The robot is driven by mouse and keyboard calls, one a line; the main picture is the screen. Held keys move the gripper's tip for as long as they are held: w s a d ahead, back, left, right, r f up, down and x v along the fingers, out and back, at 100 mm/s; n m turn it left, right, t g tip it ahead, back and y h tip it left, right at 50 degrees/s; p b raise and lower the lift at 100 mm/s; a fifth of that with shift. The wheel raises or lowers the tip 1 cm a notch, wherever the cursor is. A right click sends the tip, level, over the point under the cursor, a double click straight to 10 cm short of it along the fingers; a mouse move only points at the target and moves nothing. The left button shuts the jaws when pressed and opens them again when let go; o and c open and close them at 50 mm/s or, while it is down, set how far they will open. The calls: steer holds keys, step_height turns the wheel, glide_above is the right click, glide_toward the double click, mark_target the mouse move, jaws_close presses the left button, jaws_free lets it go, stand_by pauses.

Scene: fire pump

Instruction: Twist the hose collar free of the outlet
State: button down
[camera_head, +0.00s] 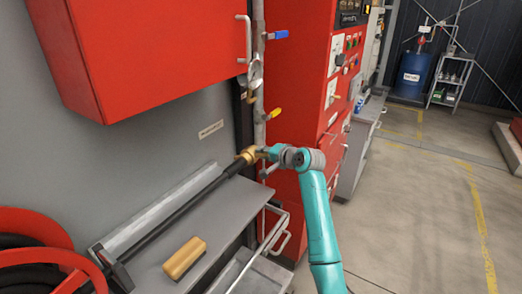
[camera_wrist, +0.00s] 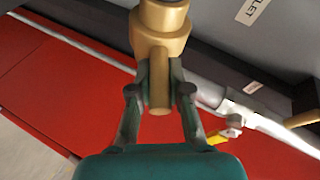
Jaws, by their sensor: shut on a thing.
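The brass hose collar (camera_head: 246,155) sits at the upper end of a black hose (camera_head: 185,210), next to the red cabinet. In the wrist view the collar (camera_wrist: 161,38) is a round brass body with a narrower brass lug (camera_wrist: 160,88) pointing towards me. My gripper (camera_wrist: 160,96) has one finger on each side of this lug and is shut on it. In the head view my gripper (camera_head: 265,153) meets the collar from the right. The outlet itself cannot be made out clearly; a plate with the letters "LET" (camera_wrist: 252,10) shows at the upper right of the wrist view.
A grey shelf (camera_head: 222,220) below the hose holds a wooden-backed brush or block (camera_head: 185,258). A pipe with blue (camera_head: 279,34) and yellow (camera_head: 275,114) valve handles rises beside the collar. A red hose reel (camera_head: 40,228) stands lower left. The floor at right is open.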

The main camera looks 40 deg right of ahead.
steer(key=shift+s+d+f+m+t, duration=0.15)
steer(key=shift+f+t, duration=0.25)
steer(key=shift+t, duration=0.25)
steer(key=shift+s+f+m+t, duration=0.15)
steer(key=shift+f+t, duration=0.2)
steer(key=shift+t, duration=0.3)
steer(key=c, duration=1.1)
jaws_free()
steer(key=s+r, duration=0.1)
steer(key=s, duration=1)
steer(key=shift+s+r, duration=0.15)
steer(key=shift+s, duration=0.25)
steer(key=shift+d, duration=0.1)
